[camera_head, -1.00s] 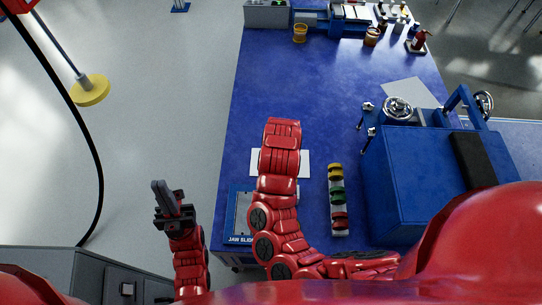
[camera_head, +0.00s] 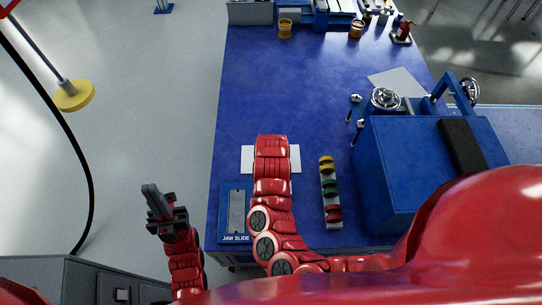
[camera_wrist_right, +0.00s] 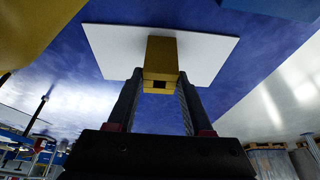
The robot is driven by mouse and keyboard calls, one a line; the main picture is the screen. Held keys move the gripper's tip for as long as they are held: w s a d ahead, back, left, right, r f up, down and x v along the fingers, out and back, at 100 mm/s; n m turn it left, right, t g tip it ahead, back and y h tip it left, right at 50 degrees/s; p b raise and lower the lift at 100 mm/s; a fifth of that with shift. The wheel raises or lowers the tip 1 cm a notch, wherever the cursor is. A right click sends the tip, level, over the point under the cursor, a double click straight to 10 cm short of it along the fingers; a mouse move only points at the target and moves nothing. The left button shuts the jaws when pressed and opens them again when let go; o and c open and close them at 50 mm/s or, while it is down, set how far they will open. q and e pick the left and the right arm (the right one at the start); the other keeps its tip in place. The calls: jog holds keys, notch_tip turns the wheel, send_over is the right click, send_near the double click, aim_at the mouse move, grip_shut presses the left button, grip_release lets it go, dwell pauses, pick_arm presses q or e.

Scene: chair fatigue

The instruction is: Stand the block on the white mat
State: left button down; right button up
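The white mat (camera_head: 248,160) lies on the blue table in the head view, partly covered by my right arm. In the right wrist view, the white mat (camera_wrist_right: 112,45) is beyond a yellow block (camera_wrist_right: 161,58). The block sits between the fingertips of my right gripper (camera_wrist_right: 160,78), which look closed on its sides. Its near end shows a dark opening. I cannot tell whether the block touches the mat. The right gripper and block are hidden under the arm in the head view. My left gripper (camera_head: 152,200) hangs left of the table, away from the block; its opening is unclear.
A blue jaw slide tray (camera_head: 236,212) lies at the near left table edge. A rack (camera_head: 330,195) with yellow, green and red pieces stands right of the mat. A large blue machine (camera_head: 415,170) fills the right. The table beyond the mat is clear.

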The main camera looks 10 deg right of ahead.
jog(key=o, duration=0.4)
